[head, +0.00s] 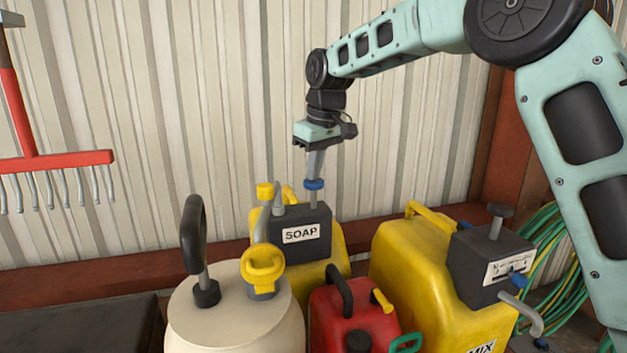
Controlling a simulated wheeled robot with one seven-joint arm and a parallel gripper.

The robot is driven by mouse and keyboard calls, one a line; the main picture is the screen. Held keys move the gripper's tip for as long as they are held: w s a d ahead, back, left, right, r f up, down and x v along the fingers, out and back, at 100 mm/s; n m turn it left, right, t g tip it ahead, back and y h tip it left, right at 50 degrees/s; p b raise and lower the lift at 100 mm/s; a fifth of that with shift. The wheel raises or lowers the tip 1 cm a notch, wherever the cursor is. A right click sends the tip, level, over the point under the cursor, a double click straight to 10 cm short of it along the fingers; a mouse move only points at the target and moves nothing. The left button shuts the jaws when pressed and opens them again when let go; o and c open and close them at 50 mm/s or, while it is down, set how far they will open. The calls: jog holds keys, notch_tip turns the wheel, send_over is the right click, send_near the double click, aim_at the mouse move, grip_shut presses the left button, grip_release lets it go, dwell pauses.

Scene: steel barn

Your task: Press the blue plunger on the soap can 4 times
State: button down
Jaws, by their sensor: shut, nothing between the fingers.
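The soap can (338,240) is yellow with a dark grey block on top that carries a white SOAP label. Its blue plunger (314,184) stands on a thin rod rising from the block. My gripper (315,174) points down right above the plunger, shut and with nothing between its fingers. The fingertips appear to touch the plunger top or stop just above it; I cannot tell which. A stretch of rod shows between the plunger and the block.
A cream tank (225,320) with a black handle stands front left. A red can (352,315) stands in front of the soap can. A yellow MIX can (410,275) stands right, by green hoses (560,245). A red rake (60,161) hangs on the corrugated wall.

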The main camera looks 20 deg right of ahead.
aim_at(314, 182)
jog(key=shift+f+b, duration=1.1)
jog(key=shift+f, duration=0.9)
jog(key=shift+r+p, duration=2.8)
jog(key=shift+r, duration=0.45)
jog(key=shift+f, duration=0.1)
jog(key=shift+f+b, duration=1.95)
jog(key=shift+f, duration=1.1)
jog(key=shift+r, duration=0.1)
jog(key=shift+r+p, duration=2.7)
jog(key=shift+r, duration=0.3)
jog(key=shift+r, duration=0.1)
